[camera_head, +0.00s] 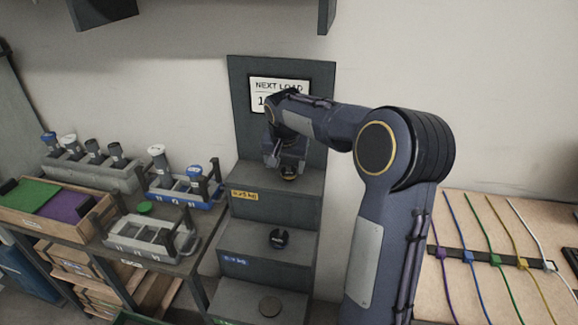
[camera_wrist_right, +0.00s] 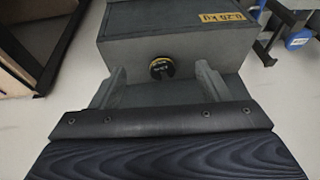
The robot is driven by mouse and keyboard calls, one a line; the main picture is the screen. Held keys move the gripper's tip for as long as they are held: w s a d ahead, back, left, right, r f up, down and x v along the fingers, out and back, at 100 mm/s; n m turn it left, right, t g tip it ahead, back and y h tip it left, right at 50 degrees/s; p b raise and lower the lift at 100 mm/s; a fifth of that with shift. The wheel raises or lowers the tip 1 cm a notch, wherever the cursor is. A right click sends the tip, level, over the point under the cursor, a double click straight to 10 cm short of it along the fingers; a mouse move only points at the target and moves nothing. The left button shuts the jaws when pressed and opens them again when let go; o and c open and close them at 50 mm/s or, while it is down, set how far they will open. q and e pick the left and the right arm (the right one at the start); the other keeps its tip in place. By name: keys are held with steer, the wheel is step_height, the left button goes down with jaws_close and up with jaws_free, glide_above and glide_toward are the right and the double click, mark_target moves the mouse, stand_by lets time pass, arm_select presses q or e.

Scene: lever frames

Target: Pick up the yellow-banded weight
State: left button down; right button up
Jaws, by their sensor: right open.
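The yellow-banded weight (camera_head: 289,174) is a small black round piece on the top step of the dark stepped stand (camera_head: 262,207), partly hidden under my right gripper in the head view. In the right wrist view the yellow-banded weight (camera_wrist_right: 162,68) shows its round dark face with a yellow rim. My right gripper (camera_head: 286,162) is open above the top step. In the wrist view its two fingers (camera_wrist_right: 162,82) stand on either side of the weight with gaps between. I cannot tell how far the fingertips reach down around it. My left gripper is not in view.
A black weight (camera_head: 278,238) sits on the middle step and a grey disc (camera_head: 270,306) on the lowest. A sign (camera_head: 279,86) is on the panel behind, partly covered by my arm. Racks (camera_head: 186,192) stand at left; coloured cables (camera_head: 495,258) lie at right.

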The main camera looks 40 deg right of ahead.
steer(key=m+h, duration=0.2)
glide_toward(289, 173)
steer(key=w+d, duration=0.1)
steer(key=shift+g, duration=0.4)
steer(key=p+x, duration=0.1)
steer(key=x, duration=0.1)
steer(key=p+x, duration=0.1)
steer(key=x, duration=0.2)
steer(key=p+x, duration=0.1)
steer(key=x, duration=0.1)
steer(key=shift+w+a+f, duration=0.1)
steer(key=shift+w+f, duration=0.05)
steer(key=shift+w, duration=0.25)
steer(key=shift+w+d+f, duration=0.1)
steer(key=shift+d+f, duration=0.1)
steer(key=shift+f, duration=0.3)
steer(key=c, duration=1.2)
steer(key=shift+c, duration=0.2)
steer(key=shift+r, duration=0.2)
